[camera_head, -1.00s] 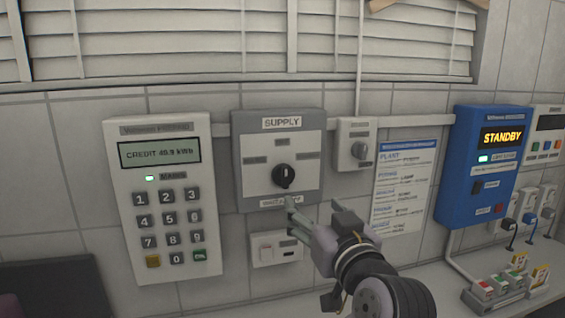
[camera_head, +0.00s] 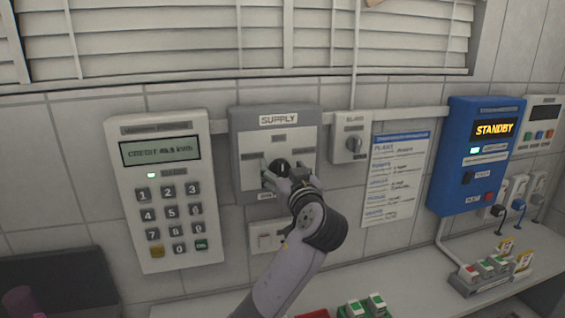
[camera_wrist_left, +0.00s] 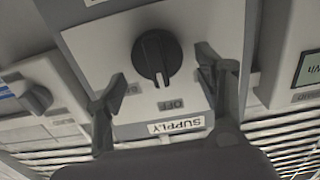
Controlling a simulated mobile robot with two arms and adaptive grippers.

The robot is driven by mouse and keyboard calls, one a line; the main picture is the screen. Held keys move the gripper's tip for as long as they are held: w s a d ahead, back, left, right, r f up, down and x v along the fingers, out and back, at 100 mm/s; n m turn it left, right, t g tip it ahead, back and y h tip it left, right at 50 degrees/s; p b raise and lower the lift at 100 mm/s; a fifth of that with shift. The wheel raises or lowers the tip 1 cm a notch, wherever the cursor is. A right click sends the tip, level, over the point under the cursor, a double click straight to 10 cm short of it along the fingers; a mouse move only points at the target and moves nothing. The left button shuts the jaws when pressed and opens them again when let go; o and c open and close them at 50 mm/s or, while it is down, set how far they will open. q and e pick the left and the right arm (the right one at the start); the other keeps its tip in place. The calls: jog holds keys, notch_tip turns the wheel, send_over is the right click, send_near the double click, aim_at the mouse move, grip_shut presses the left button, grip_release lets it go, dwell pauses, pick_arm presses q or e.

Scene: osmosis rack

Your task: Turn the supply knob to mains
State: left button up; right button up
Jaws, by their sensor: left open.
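The grey supply panel (camera_head: 240,135) hangs on the tiled wall in the head view, labelled SUPPLY at its top. Its round black knob (camera_head: 282,166) is partly hidden by my left gripper (camera_head: 285,180). In the left wrist view, which is upside down, the knob (camera_wrist_left: 156,50) shows clearly. Its white mark points toward the OFF label (camera_wrist_left: 170,105). My left gripper (camera_wrist_left: 160,68) is open, with one finger on each side of the knob and visible gaps between. I cannot tell how deep the fingers reach. My right gripper is not in view.
A keypad meter (camera_head: 170,190) is left of the panel. A small box with a rotary switch (camera_head: 352,140) and a printed notice (camera_head: 395,180) are right of it. A switch plate (camera_head: 265,235) sits below. A blue STANDBY unit (camera_head: 475,160) hangs farther right, above a counter (camera_head: 415,280).

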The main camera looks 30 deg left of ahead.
pick_arm(q)
jog(key=shift+w+a, duration=0.35)
jog(key=shift+a, duration=0.05)
jog(key=shift+f, duration=0.1)
jog(key=c, duration=1.2)
